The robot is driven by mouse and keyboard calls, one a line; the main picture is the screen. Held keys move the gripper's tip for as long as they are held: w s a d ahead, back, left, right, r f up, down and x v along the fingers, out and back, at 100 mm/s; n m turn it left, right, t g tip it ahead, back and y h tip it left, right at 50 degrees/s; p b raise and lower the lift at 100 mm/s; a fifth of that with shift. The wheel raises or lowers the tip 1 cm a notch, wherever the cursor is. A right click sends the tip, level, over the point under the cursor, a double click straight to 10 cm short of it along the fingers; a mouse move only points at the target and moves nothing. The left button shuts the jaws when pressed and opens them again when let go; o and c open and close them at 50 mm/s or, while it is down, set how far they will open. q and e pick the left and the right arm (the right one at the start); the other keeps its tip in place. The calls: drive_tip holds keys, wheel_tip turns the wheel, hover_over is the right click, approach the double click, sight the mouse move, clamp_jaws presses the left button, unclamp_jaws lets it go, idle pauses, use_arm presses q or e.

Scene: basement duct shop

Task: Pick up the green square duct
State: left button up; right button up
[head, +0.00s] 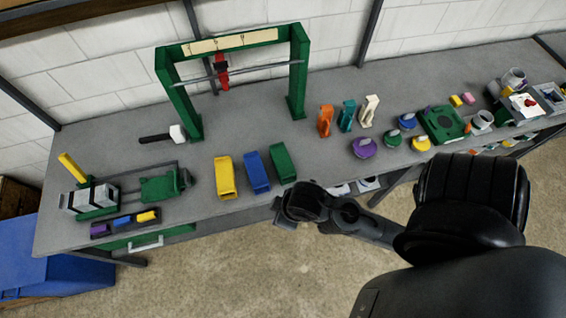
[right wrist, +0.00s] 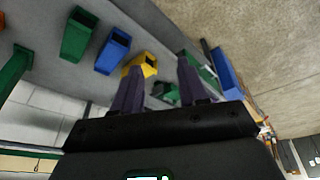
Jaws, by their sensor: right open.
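The green square duct (head: 283,163) lies on the grey bench, rightmost of three square ducts beside the blue duct (head: 256,172) and yellow duct (head: 226,177). In the right wrist view the green duct (right wrist: 78,36) is at the upper left, left of the blue duct (right wrist: 113,50) and yellow duct (right wrist: 145,63). My right gripper (head: 278,208) is by the bench's front edge, in front of the green duct and apart from it. Its two dark fingers (right wrist: 159,75) are spread with nothing held between them. My left gripper is in neither view.
A green frame (head: 180,110) with a crossbar stands behind the ducts. A hammer (head: 165,134) lies left of it. Orange, teal and white clamps (head: 347,115) stand to the right. Bare bench top lies between ducts and frame.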

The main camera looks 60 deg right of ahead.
drive_tip(key=o, duration=1.1)
